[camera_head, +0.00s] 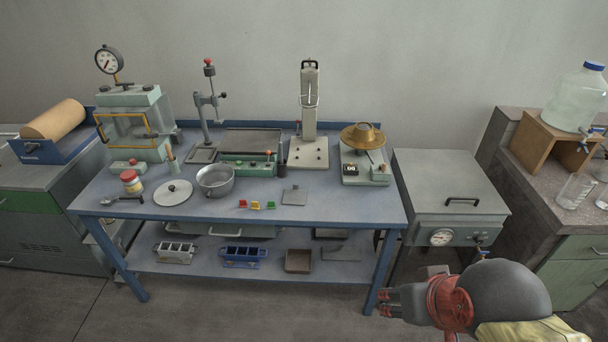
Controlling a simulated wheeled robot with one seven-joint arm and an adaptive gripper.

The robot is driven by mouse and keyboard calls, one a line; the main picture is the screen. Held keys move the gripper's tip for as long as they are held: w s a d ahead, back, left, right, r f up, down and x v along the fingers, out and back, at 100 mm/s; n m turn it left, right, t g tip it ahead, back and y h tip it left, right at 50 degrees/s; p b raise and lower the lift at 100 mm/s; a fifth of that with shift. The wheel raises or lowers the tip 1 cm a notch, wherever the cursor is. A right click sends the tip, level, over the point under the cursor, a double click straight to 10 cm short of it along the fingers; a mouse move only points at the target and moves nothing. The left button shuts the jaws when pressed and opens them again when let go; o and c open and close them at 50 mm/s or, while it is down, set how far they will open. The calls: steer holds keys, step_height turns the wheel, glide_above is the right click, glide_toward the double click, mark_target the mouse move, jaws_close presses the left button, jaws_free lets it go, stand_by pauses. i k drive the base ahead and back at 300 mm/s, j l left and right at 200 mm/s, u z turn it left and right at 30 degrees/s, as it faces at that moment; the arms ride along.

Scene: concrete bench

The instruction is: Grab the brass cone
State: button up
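A brass cone (365,130) sits on the round brass top of a pale grey-green device (364,170). The device stands at the right end of the blue bench, towards the back. The cone is small in this view, and its far side is hidden. My gripper (384,303) is at the lower right, in front of the bench's right front leg in the picture. Its dark fingers point left and look apart, with nothing seen between them. It is well away from the cone.
The blue bench (330,213) holds a tall pale stand (309,115), a metal bowl (215,180), a white lid (173,193) and a small grey plate (295,195). A grey cabinet (450,180) adjoins on the right. The bench's front right is clear.

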mark_target(359, 135)
steer(key=i+l+u, duration=0.1)
steer(key=u, duration=0.55)
steer(key=i+l+u, duration=0.2)
steer(key=l, duration=0.2)
steer(key=i+l+u, duration=0.2)
steer(key=l, duration=0.25)
steer(key=l+u, duration=0.2)
steer(key=l, duration=0.2)
steer(key=i+l+u, duration=0.2)
steer(key=l, duration=1.25)
